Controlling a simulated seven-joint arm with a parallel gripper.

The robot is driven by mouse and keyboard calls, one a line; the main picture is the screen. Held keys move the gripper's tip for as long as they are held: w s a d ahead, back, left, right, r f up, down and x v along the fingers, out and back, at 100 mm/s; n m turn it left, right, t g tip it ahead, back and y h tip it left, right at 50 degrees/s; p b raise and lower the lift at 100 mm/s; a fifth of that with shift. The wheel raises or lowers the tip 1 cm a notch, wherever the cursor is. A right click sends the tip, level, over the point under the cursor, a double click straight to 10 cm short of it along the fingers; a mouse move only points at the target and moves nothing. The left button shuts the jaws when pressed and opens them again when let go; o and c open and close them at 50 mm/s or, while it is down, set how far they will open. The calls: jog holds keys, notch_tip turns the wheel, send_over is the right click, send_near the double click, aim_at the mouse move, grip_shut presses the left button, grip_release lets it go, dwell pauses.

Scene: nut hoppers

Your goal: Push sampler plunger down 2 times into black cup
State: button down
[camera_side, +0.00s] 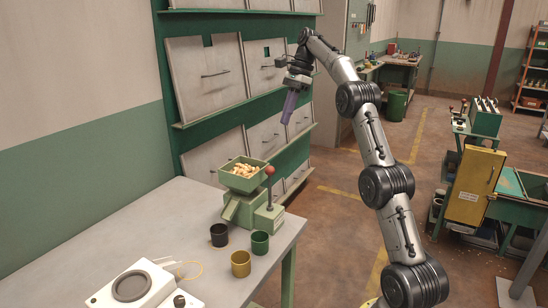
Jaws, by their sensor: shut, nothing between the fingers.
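The green sampler (243,200) stands on the grey table, with a square hopper (244,176) full of tan nuts on top. Its plunger, a dark rod with a red ball knob (269,170), stands upright at the right of the hopper with the knob raised. The black cup (219,235) stands upright in front of the sampler, at the left of the cups. My gripper (287,121) is shut and empty, with purple fingers pointing down. It is high above the table, up and to the right of the red knob, and clear of it.
A green cup (260,242) and a yellow cup (241,263) stand close to the black cup. A white device with a round dark plate (132,286) is at the table's front left. Cabinet panels (204,73) rise behind the table (190,205). The table's left part is clear.

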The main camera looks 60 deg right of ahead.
jog(key=x, duration=1.3)
jog(key=shift+f, duration=0.15)
jog(key=shift+s+f, duration=0.1)
jog(key=shift+f, duration=1.9)
jog(key=shift+r, duration=0.1)
jog(key=v, duration=1.4)
jog(key=shift+r, duration=0.45)
